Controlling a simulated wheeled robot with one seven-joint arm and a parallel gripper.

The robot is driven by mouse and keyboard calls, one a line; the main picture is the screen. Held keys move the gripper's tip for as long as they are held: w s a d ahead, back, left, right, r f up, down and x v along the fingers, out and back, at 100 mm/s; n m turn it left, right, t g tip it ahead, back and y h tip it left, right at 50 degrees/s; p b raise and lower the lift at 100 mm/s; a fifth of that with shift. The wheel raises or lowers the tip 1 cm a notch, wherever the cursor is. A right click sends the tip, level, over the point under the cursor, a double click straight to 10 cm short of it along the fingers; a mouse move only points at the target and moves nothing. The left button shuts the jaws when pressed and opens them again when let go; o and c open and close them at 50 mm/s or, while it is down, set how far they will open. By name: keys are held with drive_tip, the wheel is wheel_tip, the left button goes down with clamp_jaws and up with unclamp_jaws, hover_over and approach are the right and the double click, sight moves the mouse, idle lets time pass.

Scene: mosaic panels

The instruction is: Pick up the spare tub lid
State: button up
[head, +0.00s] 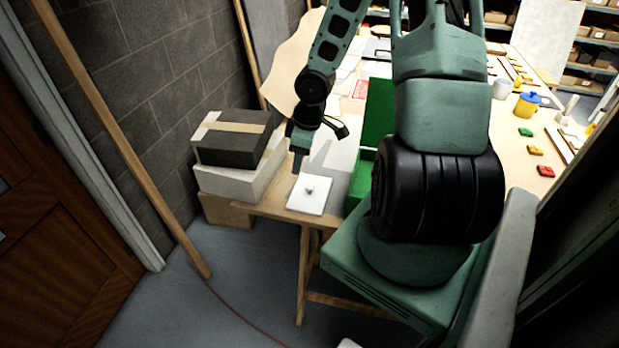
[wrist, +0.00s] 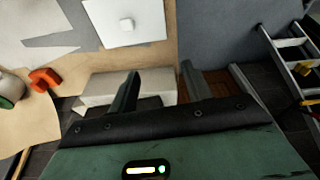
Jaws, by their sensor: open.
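The spare tub lid (head: 303,203) is a flat white square with a small raised knob in its middle. It lies on the table near the front corner, beside a green box. It also shows at the top of the wrist view (wrist: 145,30), beyond my fingertips. My gripper (head: 299,168) hangs just above and behind the lid in the head view, apart from it. In the wrist view my gripper (wrist: 162,80) has its two fingers spread with nothing between them.
A green box (head: 360,178) stands right of the lid. Dark and white boxes (head: 235,182) are stacked to its left. A ladder (wrist: 297,60) and an orange-red object (wrist: 44,79) show in the wrist view. Several small coloured pieces lie farther right along the table.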

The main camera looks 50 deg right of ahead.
drive_tip(key=s+d+r+m+t+y+p, duration=0.15)
drive_tip(key=s+d+p, duration=0.25)
drive_tip(key=d, duration=0.5)
drive_tip(key=b, duration=0.9)
hover_over(310, 187)
drive_tip(key=s+d, duration=0.1)
drive_tip(key=s, duration=0.1)
drive_tip(key=shift+n+t+h, duration=0.25)
drive_tip(key=shift+t, duration=0.1)
drive_tip(key=f, duration=1.1)
drive_tip(key=shift+w+f, duration=0.2)
drive_tip(key=shift+f, duration=0.15)
drive_tip(key=shift+s+b+x, duration=0.15)
drive_tip(key=shift+b+x, duration=0.25)
drive_tip(key=shift+x, duration=0.9)
drive_tip(key=shift+s+b+x, duration=0.15)
drive_tip(key=shift+b+x, duration=0.25)
drive_tip(key=shift+x, duration=0.85)
drive_tip(key=shift+d+f, duration=0.1)
drive_tip(key=shift+f, duration=0.05)
drive_tip(key=shift+c, duration=0.3)
drive_tip(key=c, duration=1)
